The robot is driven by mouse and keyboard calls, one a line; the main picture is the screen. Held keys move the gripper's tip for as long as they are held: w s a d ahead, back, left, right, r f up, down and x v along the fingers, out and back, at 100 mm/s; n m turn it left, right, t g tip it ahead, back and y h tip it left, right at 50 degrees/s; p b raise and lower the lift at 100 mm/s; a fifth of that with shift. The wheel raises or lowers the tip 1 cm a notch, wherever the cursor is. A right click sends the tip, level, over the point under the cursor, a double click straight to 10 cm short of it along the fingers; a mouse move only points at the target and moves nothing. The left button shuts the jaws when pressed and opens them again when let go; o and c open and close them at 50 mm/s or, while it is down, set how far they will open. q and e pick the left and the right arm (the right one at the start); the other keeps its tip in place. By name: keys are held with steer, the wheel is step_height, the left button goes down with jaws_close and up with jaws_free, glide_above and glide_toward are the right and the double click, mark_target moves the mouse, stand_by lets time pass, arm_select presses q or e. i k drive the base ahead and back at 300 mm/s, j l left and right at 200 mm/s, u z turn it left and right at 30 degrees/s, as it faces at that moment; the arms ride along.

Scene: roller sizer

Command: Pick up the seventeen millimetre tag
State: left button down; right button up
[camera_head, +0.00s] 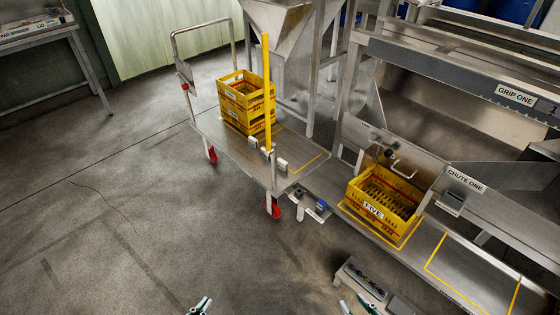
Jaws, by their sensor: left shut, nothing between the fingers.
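I cannot make out which thing is the seventeen millimetre tag. A small low stand (389,298) at the bottom right holds a row of small dark and coloured pieces, too small to read. My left gripper (205,302) is at the bottom edge, left of the stand, shut and empty over the floor. My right gripper (356,304) is at the bottom edge just left of the stand. Its two fingertips show apart, with nothing seen between them.
A cart (210,130) carries stacked yellow crates (246,98). A yellow crate marked FIVE (373,211) sits under chute one (465,181). A table with a tag spinner (35,27) stands at the far left. The floor (120,220) at left is clear.

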mark_target(282, 166)
steer(key=i+j+z, duration=0.1)
steer(key=j, duration=0.3)
steer(key=i+j+z, duration=0.1)
steer(key=j, duration=0.35)
steer(key=i+j+z, duration=0.1)
steer(key=i+j, duration=0.15)
steer(key=j, duration=0.2)
steer(key=i+j+z, duration=0.1)
steer(key=j, duration=0.35)
